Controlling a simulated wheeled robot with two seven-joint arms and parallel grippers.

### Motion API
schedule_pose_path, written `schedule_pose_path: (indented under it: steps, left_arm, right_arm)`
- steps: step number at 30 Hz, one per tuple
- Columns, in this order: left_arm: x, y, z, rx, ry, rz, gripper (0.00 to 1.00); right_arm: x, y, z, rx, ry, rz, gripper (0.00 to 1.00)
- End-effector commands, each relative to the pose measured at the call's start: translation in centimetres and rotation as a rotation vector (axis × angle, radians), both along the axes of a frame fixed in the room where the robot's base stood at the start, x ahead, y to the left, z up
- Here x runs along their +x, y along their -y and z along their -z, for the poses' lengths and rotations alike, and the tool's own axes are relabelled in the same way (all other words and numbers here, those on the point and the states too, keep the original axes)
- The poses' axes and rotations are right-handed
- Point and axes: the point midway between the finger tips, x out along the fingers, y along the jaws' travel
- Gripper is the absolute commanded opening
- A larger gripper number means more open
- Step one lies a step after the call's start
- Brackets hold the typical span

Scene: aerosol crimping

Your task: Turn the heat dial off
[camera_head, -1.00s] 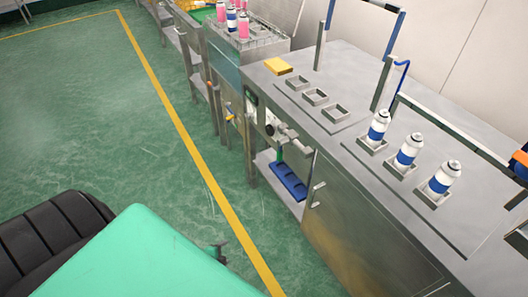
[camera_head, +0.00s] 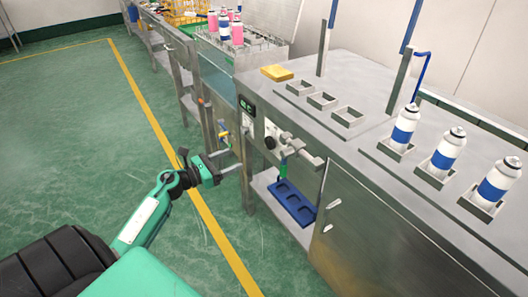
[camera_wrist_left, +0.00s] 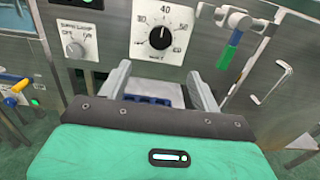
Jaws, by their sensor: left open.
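The heat dial (camera_wrist_left: 160,37) is a black round knob on a white scale plate in the left wrist view. Its white mark points up, near the 40. It also shows in the head view as a small black knob (camera_head: 270,143) on the cabinet front. My left gripper (camera_head: 236,161) is open and empty in front of the cabinet, left of the dial in the head view. In the left wrist view its two fingers (camera_wrist_left: 158,70) point at the panel, spread below the dial and apart from it. My right gripper is not in view.
A smaller grey switch knob (camera_wrist_left: 76,48) sits left of the dial. A blue tray (camera_head: 292,203) lies on the low shelf. White-and-blue cans (camera_head: 442,152) stand on the counter. Green floor is free at left.

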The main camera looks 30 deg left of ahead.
Motion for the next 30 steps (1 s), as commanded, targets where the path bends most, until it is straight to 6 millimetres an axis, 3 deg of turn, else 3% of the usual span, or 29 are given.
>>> schedule_pose_path:
  steps: [5,21,30]
  left_arm:
    - [1.6,0.7,-0.3,0.006,0.006,0.003,0.64]
    - [9.9,4.1,-0.2,0.001,0.004,0.002,0.64]
    - [12.4,5.2,-0.1,0.003,0.001,0.001,0.64]
  right_arm:
    - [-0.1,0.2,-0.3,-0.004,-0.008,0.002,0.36]
    - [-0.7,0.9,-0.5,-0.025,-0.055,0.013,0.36]
    - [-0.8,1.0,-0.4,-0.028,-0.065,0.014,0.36]
